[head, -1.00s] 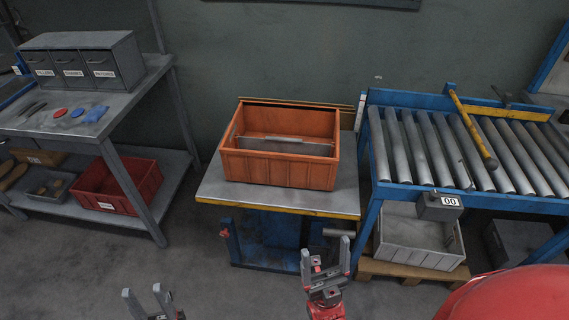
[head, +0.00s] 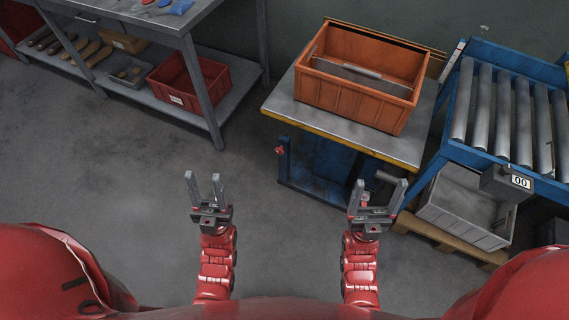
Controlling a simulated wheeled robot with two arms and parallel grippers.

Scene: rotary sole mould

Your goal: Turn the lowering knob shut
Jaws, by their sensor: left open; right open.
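A small red knob (head: 280,150) sits on the left side of the blue frame under the lift table (head: 290,112); I take it for the lowering knob. Whether it is shut cannot be told at this size. My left gripper (head: 204,176) is open and empty, in front of the table and to the left of and below the knob in the head view. My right gripper (head: 379,184) is open and empty, in front of the table's right part, well to the right of the knob. Neither touches anything.
An orange crate (head: 350,98) with a divider stands on the lift table. A roller conveyor (head: 462,165) stands close on the right, with a grey crate (head: 456,222) on a pallet below. A shelved workbench (head: 210,105) stands at left. Floor between is clear.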

